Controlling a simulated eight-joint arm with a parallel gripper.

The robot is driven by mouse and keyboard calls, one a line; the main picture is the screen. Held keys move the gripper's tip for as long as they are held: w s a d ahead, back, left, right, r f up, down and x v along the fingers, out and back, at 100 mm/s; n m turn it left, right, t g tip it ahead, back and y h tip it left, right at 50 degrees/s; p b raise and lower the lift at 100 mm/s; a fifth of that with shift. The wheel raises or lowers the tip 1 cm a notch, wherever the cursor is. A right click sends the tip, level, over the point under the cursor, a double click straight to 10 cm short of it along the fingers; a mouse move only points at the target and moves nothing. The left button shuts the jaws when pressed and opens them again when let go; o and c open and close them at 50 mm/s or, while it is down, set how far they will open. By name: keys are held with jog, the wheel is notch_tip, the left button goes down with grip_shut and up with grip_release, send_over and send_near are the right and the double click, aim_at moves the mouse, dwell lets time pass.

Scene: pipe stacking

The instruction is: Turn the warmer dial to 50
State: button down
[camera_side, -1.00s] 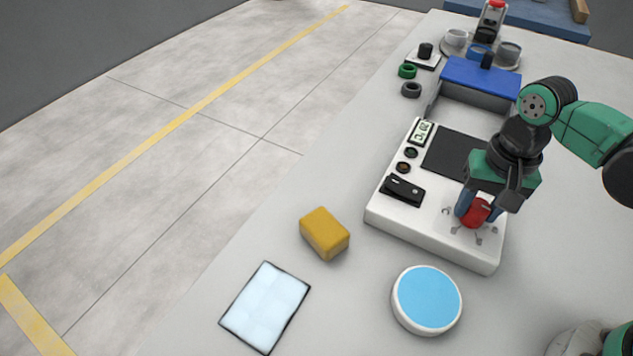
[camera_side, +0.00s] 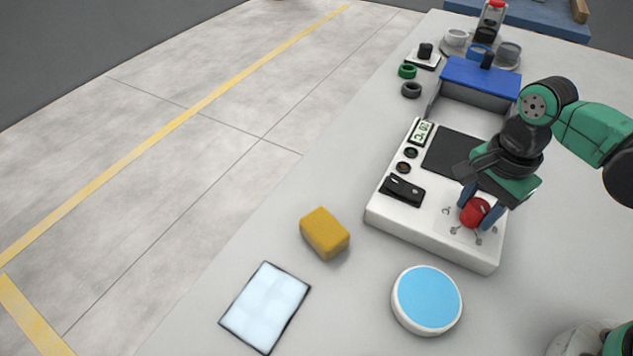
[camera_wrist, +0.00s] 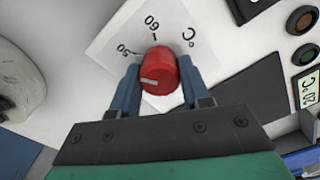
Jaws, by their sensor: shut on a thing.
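The red warmer dial (camera_side: 475,212) sits on the white panel of the device. The printed label (camera_wrist: 110,32) shows "50" at upper left, "60" at the top and "°C" at upper right. The pointer does not line up with "60"; it lies to the side of "50". My gripper (camera_wrist: 158,82) is shut on the dial, with one blue finger on each side. It also shows in the side view (camera_side: 482,208). The lower dial marks are hidden by my gripper.
The white device (camera_side: 425,232) carries a black plate (camera_side: 455,155), a black switch (camera_side: 402,190), small round buttons and a display (camera_side: 421,132) reading about 20 °C. A yellow block (camera_side: 325,233), a blue-topped disc (camera_side: 427,299) and a pale tablet (camera_side: 265,307) lie in front.

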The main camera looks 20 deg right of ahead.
aim_at(481, 204)
jog(key=shift+m, duration=0.4)
jog(key=shift+c, duration=2.1)
grip_release()
jog(key=shift+r, duration=0.1)
jog(key=shift+r, duration=2.7)
